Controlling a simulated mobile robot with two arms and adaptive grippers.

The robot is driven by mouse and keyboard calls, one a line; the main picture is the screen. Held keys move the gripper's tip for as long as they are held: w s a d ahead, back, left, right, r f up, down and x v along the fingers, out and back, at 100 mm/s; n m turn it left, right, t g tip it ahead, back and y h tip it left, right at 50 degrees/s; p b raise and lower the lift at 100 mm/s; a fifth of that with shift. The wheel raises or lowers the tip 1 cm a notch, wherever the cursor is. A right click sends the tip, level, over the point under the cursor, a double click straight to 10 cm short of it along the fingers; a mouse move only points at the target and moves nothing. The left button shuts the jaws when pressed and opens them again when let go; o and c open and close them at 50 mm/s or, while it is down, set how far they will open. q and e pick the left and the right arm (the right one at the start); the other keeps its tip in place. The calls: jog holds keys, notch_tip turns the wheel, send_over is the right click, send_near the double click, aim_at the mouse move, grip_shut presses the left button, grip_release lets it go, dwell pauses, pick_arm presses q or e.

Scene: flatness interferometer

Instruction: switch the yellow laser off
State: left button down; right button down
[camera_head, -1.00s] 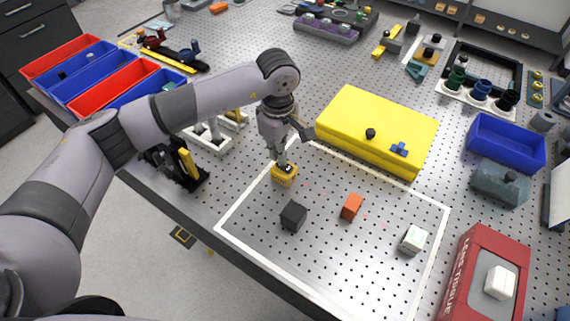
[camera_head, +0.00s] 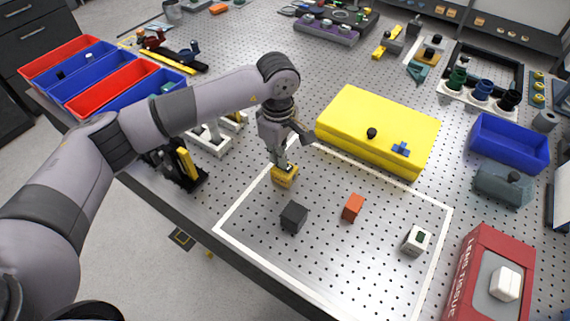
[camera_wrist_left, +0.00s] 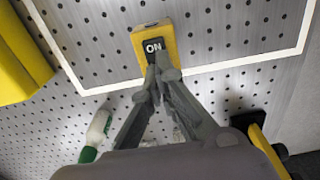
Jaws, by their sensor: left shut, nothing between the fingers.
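The yellow laser (camera_head: 285,178) is a small yellow block on the perforated table, at the upper left edge of a white-outlined area. In the left wrist view the laser (camera_wrist_left: 141,47) has a black switch (camera_wrist_left: 153,46) marked "ON". My left gripper (camera_head: 279,162) is shut and empty, pointing down at the laser from above. Its fingertips (camera_wrist_left: 160,72) show at the near edge of the switch; I cannot tell whether they touch it. They partly hide the laser. My right gripper is not in view.
Inside the outline stand a black cube (camera_head: 293,217), an orange block (camera_head: 352,207) and a white cube (camera_head: 416,241) with a dark green square. A large yellow box (camera_head: 375,115) stands behind. A red tissue box (camera_head: 476,250) is at the right.

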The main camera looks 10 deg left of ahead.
pick_arm(q)
jog(key=shift+r+p, duration=0.35)
jog(key=shift+r, duration=0.3)
jog(key=shift+r+p, duration=0.95)
jog(key=shift+r, duration=1.85)
